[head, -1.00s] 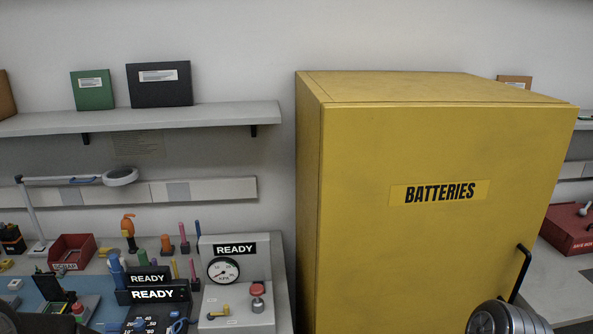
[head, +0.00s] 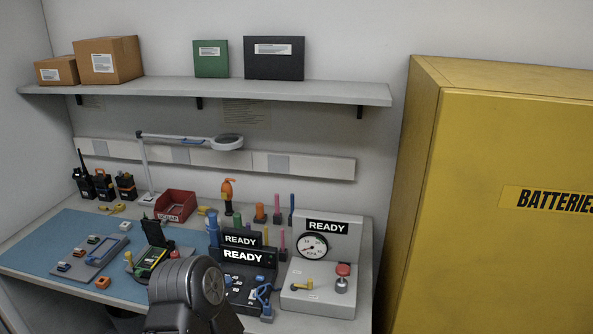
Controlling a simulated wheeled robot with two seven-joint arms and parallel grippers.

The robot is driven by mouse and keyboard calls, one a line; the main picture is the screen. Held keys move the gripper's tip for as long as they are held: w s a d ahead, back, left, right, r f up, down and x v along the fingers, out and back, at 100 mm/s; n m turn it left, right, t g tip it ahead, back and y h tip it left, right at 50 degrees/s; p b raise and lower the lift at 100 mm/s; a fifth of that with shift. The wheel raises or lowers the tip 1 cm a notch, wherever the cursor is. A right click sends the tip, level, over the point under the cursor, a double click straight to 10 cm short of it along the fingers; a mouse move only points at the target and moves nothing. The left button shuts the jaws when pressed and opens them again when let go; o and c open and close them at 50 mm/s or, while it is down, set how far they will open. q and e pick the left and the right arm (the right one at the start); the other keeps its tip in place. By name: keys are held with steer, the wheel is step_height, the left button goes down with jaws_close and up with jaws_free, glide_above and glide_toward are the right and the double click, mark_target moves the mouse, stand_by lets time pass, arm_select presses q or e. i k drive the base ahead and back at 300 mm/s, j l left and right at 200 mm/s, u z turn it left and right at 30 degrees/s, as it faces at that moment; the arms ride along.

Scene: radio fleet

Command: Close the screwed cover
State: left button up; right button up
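A small dark device (head: 150,258) with yellow-green edges lies on the blue mat (head: 45,235). A dark lid-like panel (head: 156,233) stands upright at its back; it looks like a raised cover. Its screws are too small to make out. A dark rounded link of my own arm rises from the bottom edge, just right of the device, and hides part of the bench. Neither gripper's fingers show in the head view.
A grey tray (head: 88,258) with small parts lies left of the device. Behind are a red bin (head: 176,205), a magnifier lamp (head: 228,143) and several radios (head: 104,185). READY stations (head: 325,270) stand right. A yellow battery cabinet (head: 480,220) fills the right side.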

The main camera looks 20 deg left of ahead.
mark_target(152, 228)
steer(key=u, duration=1.55)
steer(key=i+j, duration=0.25)
steer(key=j, duration=0.15)
steer(key=i+j, duration=0.5)
steer(key=j, duration=0.25)
steer(key=i+j, duration=0.25)
steer(key=j, duration=0.15)
steer(key=i+j+z, duration=0.1)
steer(key=i+j, duration=0.15)
steer(key=j, duration=0.15)
steer(key=i+j, duration=0.25)
steer(key=j, duration=0.15)
